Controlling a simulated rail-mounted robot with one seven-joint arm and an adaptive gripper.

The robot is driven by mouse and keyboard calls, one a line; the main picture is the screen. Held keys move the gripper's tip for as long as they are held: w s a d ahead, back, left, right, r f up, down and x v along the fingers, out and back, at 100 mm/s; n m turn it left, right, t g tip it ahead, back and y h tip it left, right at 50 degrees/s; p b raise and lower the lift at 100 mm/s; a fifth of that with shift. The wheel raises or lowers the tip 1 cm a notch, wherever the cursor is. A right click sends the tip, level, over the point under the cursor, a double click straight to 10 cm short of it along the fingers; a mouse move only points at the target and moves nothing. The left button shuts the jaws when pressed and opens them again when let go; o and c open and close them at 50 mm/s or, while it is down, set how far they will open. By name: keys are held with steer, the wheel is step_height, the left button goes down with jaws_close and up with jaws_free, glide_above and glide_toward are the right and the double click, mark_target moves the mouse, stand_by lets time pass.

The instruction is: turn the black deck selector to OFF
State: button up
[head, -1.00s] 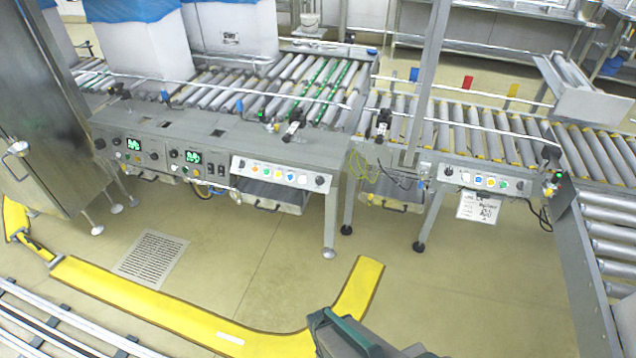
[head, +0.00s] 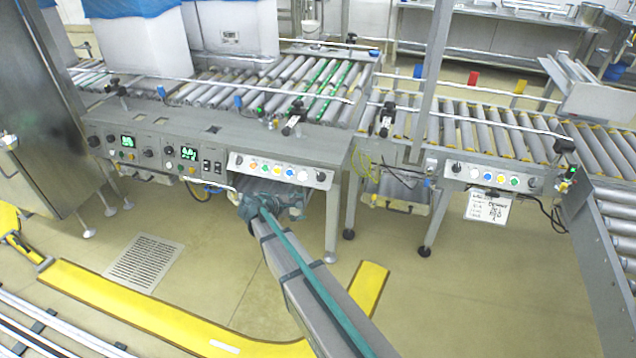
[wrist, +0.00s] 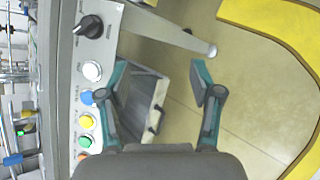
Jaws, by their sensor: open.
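A black selector knob (head: 321,177) sits at the right end of the pale button panel (head: 240,168) on the conveyor's front. In the wrist view this knob (wrist: 88,25) is at upper left, its pointer aimed toward the lower left; the label text is too small to read. A row of coloured buttons lies beside it. My gripper (wrist: 160,72) is open and empty, with the knob outside its fingers. In the head view my gripper (head: 278,203) is in front of and below the panel, left of the knob. Its fingers are unclear there.
Other black knobs sit on the panel's left end (head: 238,160), near the green displays (head: 189,153), and on the right conveyor's panel (head: 495,178). A table leg (head: 331,225) stands below the knob. A grey bin (wrist: 150,95) hangs under the deck.

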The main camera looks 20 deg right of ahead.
mark_target(319, 176)
steer(key=w+d+r+n+t+h, duration=0.2)
steer(key=w+r+n, duration=0.3)
steer(key=r, duration=0.2)
steer(key=x, duration=1)
steer(key=shift+s+d+f, duration=0.1)
steer(key=shift+d+f, duration=0.1)
steer(key=shift+d, duration=0.1)
steer(key=c, duration=1.1)
steer(key=shift+c, duration=0.2)
